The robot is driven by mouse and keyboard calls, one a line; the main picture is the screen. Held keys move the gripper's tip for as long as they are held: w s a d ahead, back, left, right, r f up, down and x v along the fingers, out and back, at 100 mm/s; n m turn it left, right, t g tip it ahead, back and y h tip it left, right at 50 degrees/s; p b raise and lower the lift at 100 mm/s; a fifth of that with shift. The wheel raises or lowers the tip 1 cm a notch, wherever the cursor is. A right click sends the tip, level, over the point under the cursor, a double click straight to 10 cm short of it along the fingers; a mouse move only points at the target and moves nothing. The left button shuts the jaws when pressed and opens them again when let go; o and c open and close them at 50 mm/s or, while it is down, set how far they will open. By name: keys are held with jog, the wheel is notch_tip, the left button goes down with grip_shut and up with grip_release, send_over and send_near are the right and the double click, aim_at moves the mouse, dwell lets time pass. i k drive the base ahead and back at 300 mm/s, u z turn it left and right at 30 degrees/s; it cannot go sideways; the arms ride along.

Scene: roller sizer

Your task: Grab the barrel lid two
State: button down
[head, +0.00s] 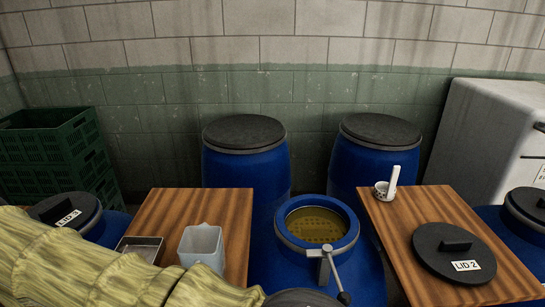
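The barrel lid two is a round black lid (463,268) with a raised bar handle and a white label reading "LID 2". It lies flat on the right wooden table (400,225), handle up, with its right side near the table edge. Nothing covers it. A ribbed yellow-green sleeve, which seems to be over my arm, crosses the lower left and ends near the bottom middle by a dark rounded part. My gripper's fingers do not show, so I cannot tell their state.
An open blue barrel (282,257) with brownish contents and a clamp lever stands between the tables. Two closed blue barrels (246,178) stand behind. A clear jug (202,247) and metal tray (140,247) are on the left table.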

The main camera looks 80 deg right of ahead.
aim_at(454, 254)
jog(key=k, duration=0.95)
jog(key=u, duration=0.65)
jog(key=i, duration=1.3)
jog(key=z, duration=4.55)
jog(key=i, duration=0.5)
jog(key=z, duration=0.45)
